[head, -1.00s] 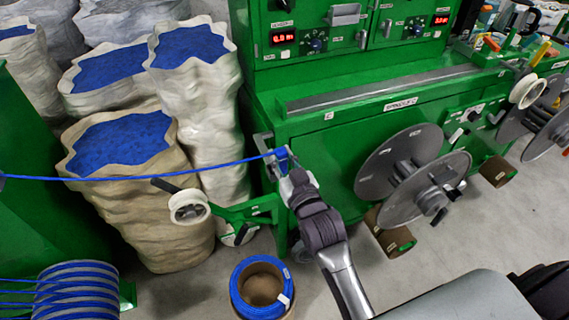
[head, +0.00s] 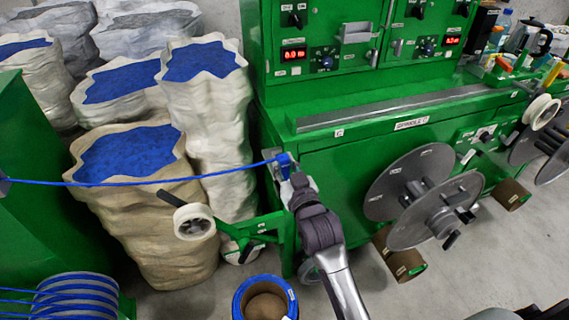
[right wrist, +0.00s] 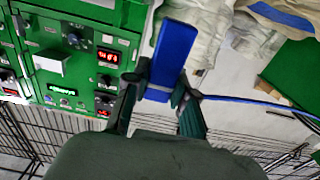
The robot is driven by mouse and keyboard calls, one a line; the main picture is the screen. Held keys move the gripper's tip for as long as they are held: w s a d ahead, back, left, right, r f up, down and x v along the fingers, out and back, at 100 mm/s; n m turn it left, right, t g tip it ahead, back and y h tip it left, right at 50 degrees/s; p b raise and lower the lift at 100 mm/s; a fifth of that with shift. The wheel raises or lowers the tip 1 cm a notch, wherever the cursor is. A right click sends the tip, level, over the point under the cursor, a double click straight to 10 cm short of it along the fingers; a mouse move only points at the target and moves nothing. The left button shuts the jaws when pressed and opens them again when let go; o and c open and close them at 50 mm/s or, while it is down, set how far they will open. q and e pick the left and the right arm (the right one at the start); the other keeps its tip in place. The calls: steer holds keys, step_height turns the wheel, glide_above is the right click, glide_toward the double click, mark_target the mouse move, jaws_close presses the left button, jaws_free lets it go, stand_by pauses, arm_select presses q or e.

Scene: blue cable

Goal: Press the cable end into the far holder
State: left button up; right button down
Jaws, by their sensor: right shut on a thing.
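The blue cable (head: 150,182) runs from the green housing at the left edge across to my right gripper (head: 291,174). My right gripper is shut on the cable end, at the left corner of the green machine. A blue block (head: 283,160) shows at the fingertips; it is the long blue piece (right wrist: 172,50) between the fingers in the right wrist view. There the cable (right wrist: 250,101) leaves to the right. A grey bracket (head: 270,170), perhaps the far holder, is partly hidden behind the gripper; I cannot tell whether the cable end touches it. My left gripper is not in view.
The green machine (head: 350,165) stands behind and right, with large grey reels (head: 435,210) on its front. Sacks of blue granules (head: 125,155) stand left. A white roller (head: 194,222) on a green arm is below the cable. A blue coil (head: 265,298) lies on the floor.

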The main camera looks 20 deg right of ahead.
steer(key=shift+f, duration=0.2)
steer(key=shift+p, duration=0.55)
stand_by(1.1)
steer(key=shift+f+b, duration=1.3)
steer(key=shift+f, duration=0.8)
stand_by(1.0)
steer(key=c, duration=0.9)
jaws_free()
steer(key=shift+s, duration=0.1)
steer(key=shift+s+d+p, duration=0.15)
steer(key=shift+s+p, duration=1.65)
steer(key=shift+s, duration=2.1)
